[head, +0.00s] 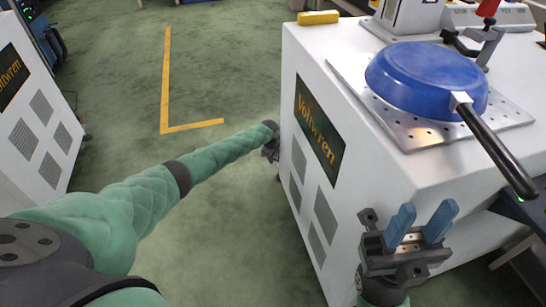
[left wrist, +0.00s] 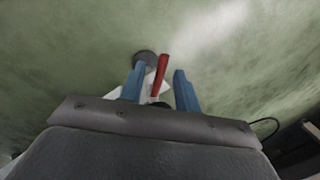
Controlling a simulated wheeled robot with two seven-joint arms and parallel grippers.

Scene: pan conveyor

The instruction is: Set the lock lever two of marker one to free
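My left gripper shows in the left wrist view (left wrist: 160,82). Its two blue fingers are apart, with a red lever handle (left wrist: 161,75) in the gap between them. I cannot tell whether they touch it. A grey round part and a white piece show by the handle; its base is hidden. In the head view my left gripper (head: 270,145) is at the machine's left side, its fingers hidden. My right gripper (head: 421,230) is open and empty in front of the machine. No label identifies lever two or marker one.
A blue pan (head: 415,75) rests on a perforated plate (head: 405,130) on the white machine (head: 330,75), its black handle reaching past the front edge. A yellow block (head: 318,17) lies on the back left corner. Another white cabinet (head: 35,110) stands left; green floor between is clear.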

